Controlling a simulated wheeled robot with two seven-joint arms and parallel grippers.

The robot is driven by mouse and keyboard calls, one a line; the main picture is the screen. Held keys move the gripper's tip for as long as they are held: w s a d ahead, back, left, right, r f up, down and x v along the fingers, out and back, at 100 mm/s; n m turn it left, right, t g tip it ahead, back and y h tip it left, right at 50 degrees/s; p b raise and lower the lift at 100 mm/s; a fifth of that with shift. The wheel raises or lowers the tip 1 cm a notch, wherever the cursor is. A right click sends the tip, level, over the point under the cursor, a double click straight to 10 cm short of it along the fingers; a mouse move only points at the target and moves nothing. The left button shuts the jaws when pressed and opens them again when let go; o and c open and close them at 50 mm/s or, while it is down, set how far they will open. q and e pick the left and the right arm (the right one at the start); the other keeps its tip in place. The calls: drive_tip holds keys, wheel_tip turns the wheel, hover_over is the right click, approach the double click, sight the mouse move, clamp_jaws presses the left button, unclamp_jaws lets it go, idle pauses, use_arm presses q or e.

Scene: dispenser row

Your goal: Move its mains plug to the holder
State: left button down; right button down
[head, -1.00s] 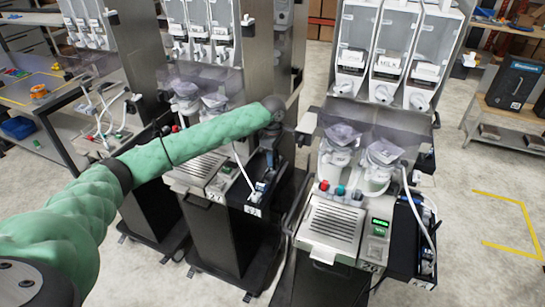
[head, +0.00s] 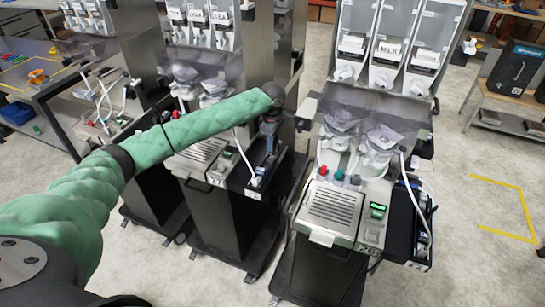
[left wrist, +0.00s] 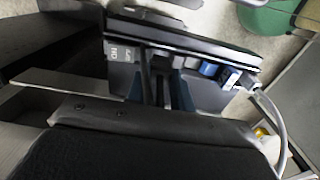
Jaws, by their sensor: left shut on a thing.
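My left gripper (head: 268,143) reaches down over the black side tray (head: 240,180) of the middle dispenser (head: 228,222). It is shut on a dark piece, which I take for the mains plug; the plug is mostly hidden. In the left wrist view the fingers (left wrist: 160,92) stand against a black box-like holder (left wrist: 195,52) with a white label. A dark cord (left wrist: 146,72) shows between the fingers. I cannot tell whether the plug is seated or held just above. My right gripper is not in view.
Blue connectors (left wrist: 208,68) and a grey cable (left wrist: 272,112) sit close to the fingers. A similar dispenser (head: 320,258) with its own side tray (head: 410,228) stands to the right. Open floor (head: 480,230) lies farther right. A workbench (head: 40,100) stands at the left.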

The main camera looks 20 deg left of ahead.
use_arm(q)
drive_tip(key=shift+f, duration=0.1)
drive_tip(key=shift+f+p, duration=0.25)
drive_tip(key=shift+p, duration=0.25)
drive_tip(key=shift+f, duration=0.2)
drive_tip(key=shift+f, duration=0.45)
idle(0.4)
drive_tip(key=shift+p, duration=0.9)
idle(1.0)
drive_tip(key=c, duration=0.9)
unclamp_jaws()
drive_tip(key=shift+c, duration=0.2)
